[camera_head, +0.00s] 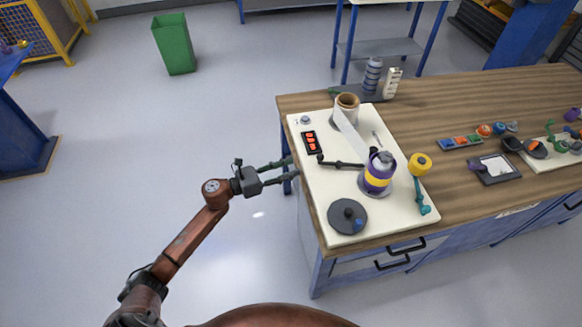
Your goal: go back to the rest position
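My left gripper (291,169) is at the end of the red-brown arm that comes in from the lower left. Its dark fingers are spread apart with nothing between them. They point right, just off the left edge of the wooden workbench (463,108). My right gripper is not in the picture. A white board (397,212) on the bench carries a brown roll (347,101) with a pale strip running from it toward a purple and yellow roller (379,172).
A black round knob (347,216), a red-buttoned panel (311,143) and a yellow-topped teal piece (419,165) are on the board. Small coloured parts lie on the bench at right. A green bin (174,44) stands on the floor. The floor left of the bench is clear.

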